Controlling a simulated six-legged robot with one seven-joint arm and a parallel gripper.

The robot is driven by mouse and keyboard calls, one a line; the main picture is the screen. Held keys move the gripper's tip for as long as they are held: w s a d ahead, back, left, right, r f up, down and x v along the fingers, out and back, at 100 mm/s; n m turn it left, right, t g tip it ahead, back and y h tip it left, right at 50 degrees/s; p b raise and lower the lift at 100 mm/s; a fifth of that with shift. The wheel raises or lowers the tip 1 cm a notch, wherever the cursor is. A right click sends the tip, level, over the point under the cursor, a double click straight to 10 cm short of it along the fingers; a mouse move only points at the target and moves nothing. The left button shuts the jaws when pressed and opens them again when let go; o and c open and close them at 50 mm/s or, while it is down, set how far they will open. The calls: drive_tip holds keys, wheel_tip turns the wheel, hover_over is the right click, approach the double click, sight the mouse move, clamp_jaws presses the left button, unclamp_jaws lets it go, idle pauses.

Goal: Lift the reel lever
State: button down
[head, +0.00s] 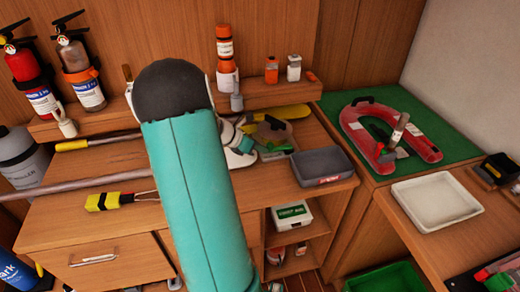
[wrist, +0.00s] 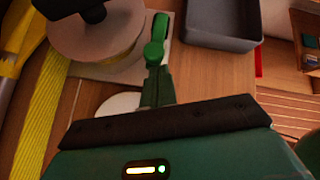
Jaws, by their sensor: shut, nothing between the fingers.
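The reel (head: 272,132) is a pale tan disc with a dark hub, standing on the wooden bench at centre. It also shows at the upper left of the wrist view (wrist: 97,38). The green reel lever (wrist: 155,60) stands at its right side, with a rounded knob at the bend; its lower end passes behind my gripper's edge. In the head view the green lever (head: 274,149) is small, in front of the reel. My gripper (head: 246,130) is beside the reel's left side, partly hidden by my arm. In the wrist view my gripper (wrist: 165,122) is shut and empty; I cannot tell if it touches the lever.
A grey tray (head: 321,166) sits right of the reel. A yellow tool (head: 286,112) lies behind it. A yellow-and-black connector (head: 122,200) and a long rod lie to the left. Bottles (head: 226,55) stand on the shelf behind. My arm covers the middle bench.

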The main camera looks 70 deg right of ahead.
sight(272, 148)
drive_tip(key=shift+r, duration=0.15)
drive_tip(key=shift+s+d+r+t+y, duration=0.1)
drive_tip(key=shift+s+r+t+y, duration=0.15)
drive_tip(key=shift+r+t, duration=0.2)
drive_tip(key=shift+s+d+r+t+y, duration=0.1)
drive_tip(key=shift+r+t+y, duration=0.15)
drive_tip(key=shift+r+t, duration=0.2)
drive_tip(key=s+r+t+y, duration=0.1)
drive_tip(key=s+d+r+t+y, duration=0.1)
drive_tip(key=t, duration=0.1)
drive_tip(key=s+r+t+y, duration=0.1)
drive_tip(key=r, duration=0.1)
drive_tip(key=shift+d+r+t, duration=0.1)
drive_tip(key=shift+d+t, duration=0.3)
drive_tip(key=shift+v, duration=0.8)
drive_tip(key=shift+s+d, duration=0.15)
drive_tip(key=shift+d, duration=0.05)
drive_tip(key=shift+r, duration=0.15)
